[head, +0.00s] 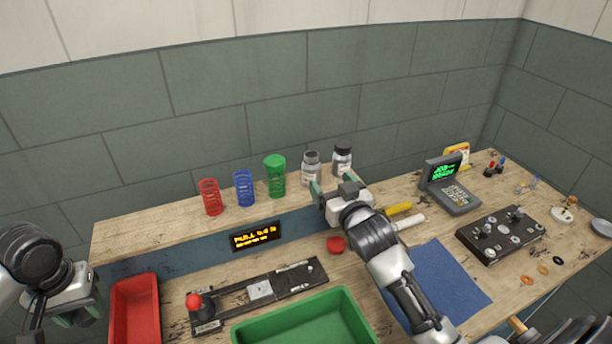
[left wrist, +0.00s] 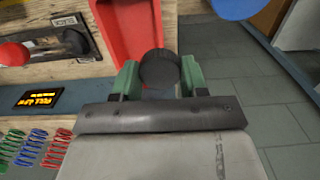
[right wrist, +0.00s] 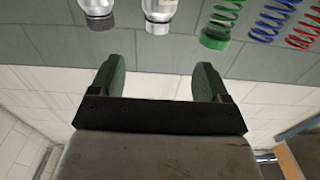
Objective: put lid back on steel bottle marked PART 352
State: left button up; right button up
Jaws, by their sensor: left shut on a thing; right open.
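Two steel bottles stand side by side on the raised back shelf. The left bottle (head: 311,172) shows a bare silver-grey neck, also seen in the right wrist view (right wrist: 158,12). The right bottle (head: 342,163) has a dark cap and shows in the right wrist view (right wrist: 98,8). Their label text is too small to read. My left gripper (left wrist: 160,78) is shut on a dark round lid (left wrist: 159,68), beyond the bench's left end. My right gripper (head: 344,185) is open and empty, just in front of the bottles.
Red, blue and green springs (head: 244,188) stand left of the bottles. A red bin (head: 135,303), a green bin (head: 305,318) and a lever fixture (head: 259,290) fill the front left. A red round piece (head: 336,244) lies near my right arm. A blue mat (head: 450,280) lies right.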

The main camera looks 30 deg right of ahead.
aim_at(313, 162)
pick_arm(q)
jog(key=shift+f, duration=0.35)
jog(key=shift+w+f, duration=0.1)
jog(key=shift+w, duration=0.25)
jog(key=shift+s+r, duration=0.15)
jog(key=shift+r, duration=0.1)
jog(key=shift+r+p, duration=0.75)
jog(key=shift+p, duration=0.1)
pick_arm(e)
jog(key=w, duration=0.7)
jog(key=shift+w+d+f, duration=0.2)
jog(key=shift+f, duration=0.2)
jog(key=shift+s, duration=0.1)
